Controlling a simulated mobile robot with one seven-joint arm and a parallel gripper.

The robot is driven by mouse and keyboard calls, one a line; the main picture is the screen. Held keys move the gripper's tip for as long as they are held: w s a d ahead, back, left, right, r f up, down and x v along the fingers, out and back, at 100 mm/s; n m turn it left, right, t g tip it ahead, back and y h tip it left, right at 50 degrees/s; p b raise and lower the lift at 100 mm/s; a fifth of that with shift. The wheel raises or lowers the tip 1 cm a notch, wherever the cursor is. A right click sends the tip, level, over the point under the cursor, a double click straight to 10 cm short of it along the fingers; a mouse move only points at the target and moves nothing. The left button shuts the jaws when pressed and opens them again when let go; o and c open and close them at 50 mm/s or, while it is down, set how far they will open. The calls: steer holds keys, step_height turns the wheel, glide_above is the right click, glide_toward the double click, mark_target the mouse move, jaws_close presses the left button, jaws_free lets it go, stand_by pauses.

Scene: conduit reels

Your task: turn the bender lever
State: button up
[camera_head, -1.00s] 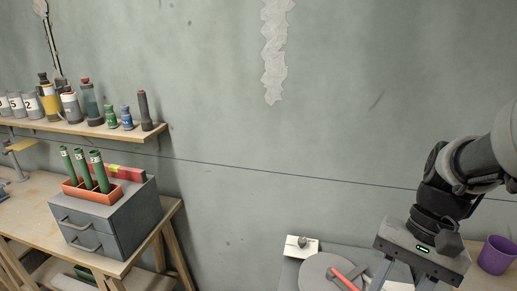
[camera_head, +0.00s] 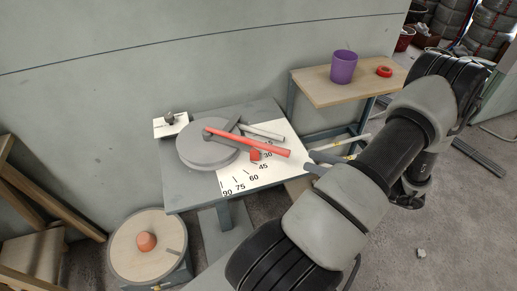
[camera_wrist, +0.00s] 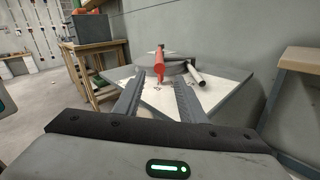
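The bender lever (camera_head: 250,143) is a red bar reaching from the bender's grey round disc (camera_head: 203,152) toward my gripper, over a white plate (camera_head: 238,176) marked with angles. A small red piece (camera_head: 255,155) is beneath it. A light grey tube (camera_head: 262,132) lies beside the lever. In the wrist view the lever (camera_wrist: 159,66) points toward me and appears between my fingers, beyond their tips. My gripper (camera_wrist: 159,87) is open and empty. In the head view my arm partly hides it, near the lever's free end.
The bender stands on a grey table (camera_head: 178,201). A wooden side table (camera_head: 318,89) with a purple cup (camera_head: 343,66) and a red ring (camera_head: 384,71) is behind. A round-topped stand (camera_head: 125,257) with an orange piece is front left.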

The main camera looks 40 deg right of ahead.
mark_target(260, 145)
steer(key=b+x, duration=0.1)
steer(key=x, duration=1.6)
steer(key=shift+w+a+b, duration=0.1)
steer(key=shift+a+b, duration=0.05)
steer(key=shift+b, duration=0.25)
steer(key=shift+c, duration=0.3)
jaws_close()
